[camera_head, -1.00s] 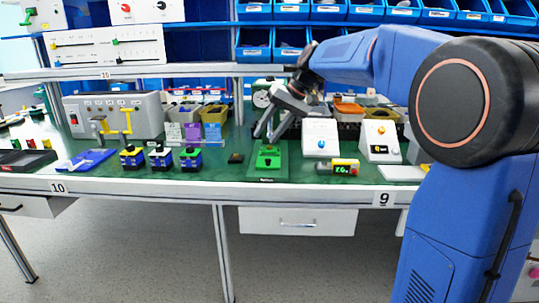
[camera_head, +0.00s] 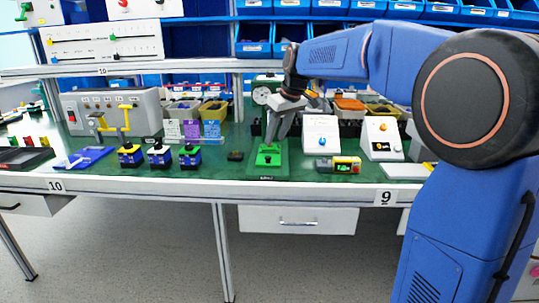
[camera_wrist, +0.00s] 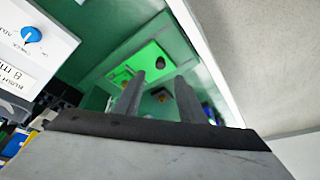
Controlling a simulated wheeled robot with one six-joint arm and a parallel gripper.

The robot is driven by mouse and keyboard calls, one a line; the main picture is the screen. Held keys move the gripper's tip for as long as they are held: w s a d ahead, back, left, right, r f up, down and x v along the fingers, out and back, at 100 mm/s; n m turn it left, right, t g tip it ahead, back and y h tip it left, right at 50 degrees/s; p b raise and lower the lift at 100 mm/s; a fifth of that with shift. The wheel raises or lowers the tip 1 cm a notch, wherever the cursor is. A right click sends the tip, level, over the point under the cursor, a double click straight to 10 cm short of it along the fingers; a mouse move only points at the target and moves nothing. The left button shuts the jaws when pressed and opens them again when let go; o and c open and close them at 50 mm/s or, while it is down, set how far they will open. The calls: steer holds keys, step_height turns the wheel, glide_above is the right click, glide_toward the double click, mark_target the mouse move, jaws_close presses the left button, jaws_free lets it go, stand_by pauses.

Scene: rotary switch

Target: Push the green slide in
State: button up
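The green slide (camera_head: 268,158) is a bright green block on a darker green base at the front of the table. In the wrist view the bright green slide (camera_wrist: 138,66) lies beyond my fingertips, with a small dark spot on it. My gripper (camera_head: 274,138) is above and just behind the slide, pointing down. In the wrist view my gripper (camera_wrist: 160,80) has its two fingers apart with nothing between them. I cannot tell whether a fingertip touches the slide.
Bins stand behind.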

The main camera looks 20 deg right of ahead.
mark_target(268, 157)
steer(key=x, duration=0.9)
jaws_close()
